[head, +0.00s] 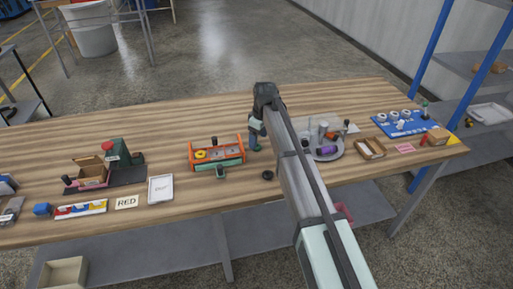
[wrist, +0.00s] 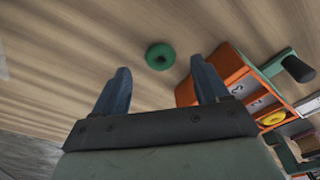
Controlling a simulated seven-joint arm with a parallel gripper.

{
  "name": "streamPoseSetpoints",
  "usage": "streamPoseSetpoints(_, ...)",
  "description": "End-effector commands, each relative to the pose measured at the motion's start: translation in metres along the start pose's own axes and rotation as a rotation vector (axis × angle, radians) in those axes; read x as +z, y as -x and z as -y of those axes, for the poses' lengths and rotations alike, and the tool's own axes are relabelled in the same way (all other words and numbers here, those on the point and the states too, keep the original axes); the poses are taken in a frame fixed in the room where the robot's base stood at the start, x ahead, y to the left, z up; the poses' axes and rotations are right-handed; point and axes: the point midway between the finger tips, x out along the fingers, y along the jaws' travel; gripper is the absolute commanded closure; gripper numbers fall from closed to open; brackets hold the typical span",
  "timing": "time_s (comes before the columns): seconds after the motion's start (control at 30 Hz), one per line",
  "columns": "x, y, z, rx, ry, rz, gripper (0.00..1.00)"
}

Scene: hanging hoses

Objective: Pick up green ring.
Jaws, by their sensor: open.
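A green ring (wrist: 160,56) lies flat on the wooden table, and its centre hole shows in the wrist view. My gripper (wrist: 160,66) is open, its two blue-grey fingers spread and empty. In that picture the ring appears between and just beyond the fingertips, with no contact visible. In the head view my gripper (head: 254,146) is low over the table beside the right end of an orange tray (head: 217,164). I cannot make out the green ring in the head view; my arm may hide it.
The orange tray stands close to my right finger in the wrist view (wrist: 232,72); it has a dark handle and a yellow ring (wrist: 272,118) inside. A grey round tray (head: 325,150) with several items is right of my arm. A black ring (head: 267,175) lies nearer the front.

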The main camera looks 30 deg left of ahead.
Motion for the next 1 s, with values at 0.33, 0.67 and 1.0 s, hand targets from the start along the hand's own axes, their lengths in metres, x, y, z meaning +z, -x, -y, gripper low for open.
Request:
streamPoseSetpoints(0.33, -0.001, -0.033, 0.001, 0.001, 0.0, -0.001, 0.26)
streamPoseSetpoints(0.67, -0.001, -0.033, 0.001, 0.001, 0.0, 0.0, 0.43)
streamPoseSetpoints(1.0, -0.001, -0.033, 0.001, 0.0, 0.0, 0.0, 0.76)
